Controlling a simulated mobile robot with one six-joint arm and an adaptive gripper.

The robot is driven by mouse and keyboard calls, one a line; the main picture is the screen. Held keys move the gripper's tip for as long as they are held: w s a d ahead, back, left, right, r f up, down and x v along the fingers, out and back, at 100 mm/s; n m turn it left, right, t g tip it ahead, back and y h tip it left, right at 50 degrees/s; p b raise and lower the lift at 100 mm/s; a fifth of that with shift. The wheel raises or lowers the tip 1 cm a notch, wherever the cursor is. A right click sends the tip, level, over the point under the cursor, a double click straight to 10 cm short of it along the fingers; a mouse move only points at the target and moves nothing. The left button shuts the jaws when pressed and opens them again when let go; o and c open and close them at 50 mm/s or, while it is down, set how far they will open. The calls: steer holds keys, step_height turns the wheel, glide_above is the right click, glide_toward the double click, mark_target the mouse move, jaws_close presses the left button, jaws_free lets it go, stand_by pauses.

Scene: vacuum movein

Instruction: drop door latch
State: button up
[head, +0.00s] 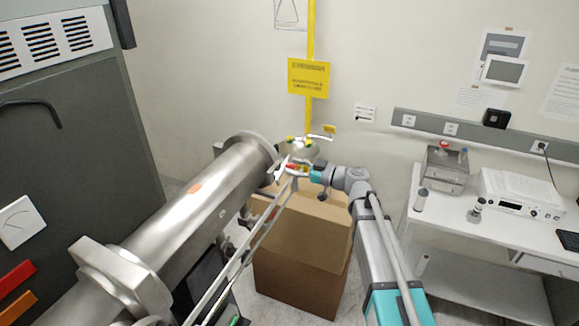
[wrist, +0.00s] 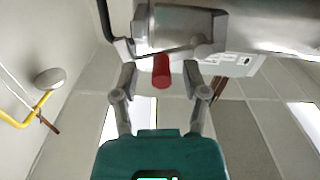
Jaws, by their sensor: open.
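A metal vacuum chamber (head: 190,205), a long shiny cylinder, lies across the left of the head view, with a flange at its far end. In the wrist view, a red cylindrical latch handle (wrist: 162,71) hangs below a grey metal fitting (wrist: 178,28). My gripper (wrist: 160,75) is open, with one finger on each side of the red handle. I cannot tell whether either finger touches it. In the head view my gripper (head: 288,171) is small at the chamber's far end, beside a red spot. The door itself is not clear there.
A cardboard box (head: 300,255) stands on the floor below my arm. A yellow pipe (head: 310,35) with a yellow sign runs up the wall. A white bench (head: 485,235) with instruments is at the right. A dark grey cabinet (head: 75,140) is at the left.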

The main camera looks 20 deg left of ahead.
steer(key=shift+a, duration=0.35)
jaws_close()
